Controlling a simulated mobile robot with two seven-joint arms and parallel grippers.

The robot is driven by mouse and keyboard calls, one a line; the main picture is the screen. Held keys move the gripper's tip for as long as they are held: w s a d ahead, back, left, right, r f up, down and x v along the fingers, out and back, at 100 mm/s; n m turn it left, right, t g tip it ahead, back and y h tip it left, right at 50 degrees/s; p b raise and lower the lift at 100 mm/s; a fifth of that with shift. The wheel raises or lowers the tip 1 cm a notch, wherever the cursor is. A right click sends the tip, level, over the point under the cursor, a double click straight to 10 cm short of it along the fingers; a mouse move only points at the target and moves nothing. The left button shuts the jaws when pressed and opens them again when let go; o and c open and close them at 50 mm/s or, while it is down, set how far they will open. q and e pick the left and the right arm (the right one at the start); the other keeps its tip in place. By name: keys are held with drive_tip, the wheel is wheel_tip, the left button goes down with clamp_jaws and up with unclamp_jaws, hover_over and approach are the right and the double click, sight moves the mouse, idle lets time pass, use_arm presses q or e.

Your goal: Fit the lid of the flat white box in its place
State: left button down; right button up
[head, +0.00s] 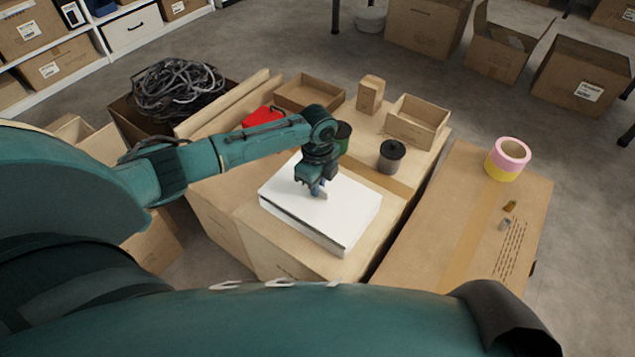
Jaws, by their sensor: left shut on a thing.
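The flat white box (302,230) lies on a large carton in the middle of the head view. I cannot tell whether the lid is fully seated. My left gripper (319,192) points down at the middle of the lid, shut on a small part there that its fingers mostly hide. The arm and wrist cover the lid's back left part. My right gripper is out of view.
A cable-filled carton (128,112) is at left. A tape roll (508,158) sits on the right carton (455,235).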

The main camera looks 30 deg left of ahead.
use_arm(q)
drive_tip(key=shift+f+b, duration=0.35)
drive_tip(key=shift+f, duration=0.35)
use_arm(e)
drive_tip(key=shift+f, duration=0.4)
use_arm(q)
drive_tip(key=c, duration=1.4)
unclamp_jaws()
drive_tip(key=shift+o, duration=0.2)
